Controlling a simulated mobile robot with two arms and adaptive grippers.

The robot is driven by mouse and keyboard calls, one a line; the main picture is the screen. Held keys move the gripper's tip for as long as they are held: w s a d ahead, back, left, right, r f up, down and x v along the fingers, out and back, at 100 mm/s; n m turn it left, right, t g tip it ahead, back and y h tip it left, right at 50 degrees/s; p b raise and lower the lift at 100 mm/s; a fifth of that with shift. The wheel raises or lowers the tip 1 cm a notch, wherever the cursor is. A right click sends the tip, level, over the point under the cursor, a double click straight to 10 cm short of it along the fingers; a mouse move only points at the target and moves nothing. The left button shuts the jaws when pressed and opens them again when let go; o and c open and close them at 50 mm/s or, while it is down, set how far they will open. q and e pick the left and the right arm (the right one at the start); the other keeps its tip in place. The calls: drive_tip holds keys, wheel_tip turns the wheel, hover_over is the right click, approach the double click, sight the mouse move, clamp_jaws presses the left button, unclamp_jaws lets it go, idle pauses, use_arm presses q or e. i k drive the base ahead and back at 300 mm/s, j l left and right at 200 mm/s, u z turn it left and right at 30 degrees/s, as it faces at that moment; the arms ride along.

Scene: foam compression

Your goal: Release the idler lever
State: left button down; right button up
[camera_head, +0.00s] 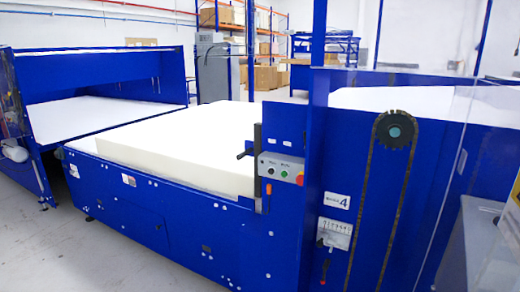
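A blue foam compression machine stands in front of me, with a black chain loop (374,205) running around a dark sprocket (396,130) on its right panel. Several handles show, and I cannot tell which is the idler lever: a black handle (245,154) on the upright post, an orange-gripped one (268,190) below the control box, and a small lever (325,271) low on the panel under a marked scale plate (334,233). Neither of my grippers is in view.
A thick white foam block (180,150) lies on the machine bed. A grey control box (281,168) has a red button (299,179). A clear panel (460,170) stands at right. Another blue machine (95,80) is at left. Grey floor (60,250) is clear at lower left.

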sight(327, 263)
drive_tip(key=k+l+z, duration=0.15)
drive_tip(key=l, duration=0.25)
drive_tip(key=k+l+z, duration=0.15)
drive_tip(key=l, duration=0.25)
drive_tip(key=l+z, duration=0.15)
drive_tip(key=l, duration=0.25)
